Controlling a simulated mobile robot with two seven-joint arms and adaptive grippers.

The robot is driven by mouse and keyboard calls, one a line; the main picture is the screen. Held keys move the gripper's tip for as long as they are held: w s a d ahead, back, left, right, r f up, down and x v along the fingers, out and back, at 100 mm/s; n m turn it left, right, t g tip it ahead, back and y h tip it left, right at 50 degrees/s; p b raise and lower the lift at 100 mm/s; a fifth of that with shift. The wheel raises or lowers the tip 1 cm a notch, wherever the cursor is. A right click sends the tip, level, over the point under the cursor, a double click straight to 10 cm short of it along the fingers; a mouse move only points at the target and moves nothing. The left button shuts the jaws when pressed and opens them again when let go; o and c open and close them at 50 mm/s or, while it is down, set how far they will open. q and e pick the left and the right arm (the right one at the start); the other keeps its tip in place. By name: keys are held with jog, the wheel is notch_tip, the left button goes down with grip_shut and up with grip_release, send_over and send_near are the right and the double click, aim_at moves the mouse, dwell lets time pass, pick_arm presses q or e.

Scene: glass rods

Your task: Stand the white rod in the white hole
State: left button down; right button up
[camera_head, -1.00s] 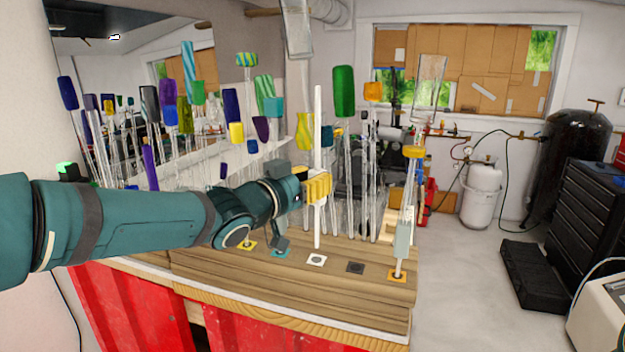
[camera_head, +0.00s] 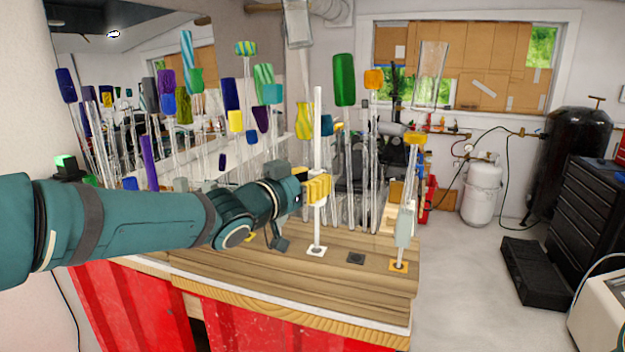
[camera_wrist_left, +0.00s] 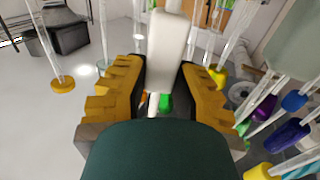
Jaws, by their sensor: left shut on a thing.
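The white rod (camera_head: 317,125) stands upright in my left gripper (camera_head: 318,188), which is shut around its middle. In the left wrist view the white rod (camera_wrist_left: 168,45) runs between the yellow finger pads of the gripper (camera_wrist_left: 160,90). The rod's lower end meets the white square around the white hole (camera_head: 310,252) on the wooden bench. The hole itself is covered by the rod's end, and I cannot tell how deep the end sits. My right gripper is not in view.
A black-marked hole (camera_head: 355,258) lies just right of the white one. An orange square (camera_head: 398,266) farther right has an upright rod with a grey block (camera_head: 403,230). Many glass rods with coloured tops stand close behind the gripper. The bench front (camera_head: 270,290) is clear.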

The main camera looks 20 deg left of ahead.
aim_at(315, 207)
pick_arm(q)
jog(key=shift+f+b, duration=0.3)
jog(key=shift+f, duration=0.2)
jog(key=shift+f+b, duration=1.7)
jog(key=shift+f, duration=0.35)
jog(key=shift+f+b, duration=0.3)
jog(key=c, duration=0.8)
grip_release()
jog(key=v, duration=1.2)
jog(key=shift+s, duration=0.1)
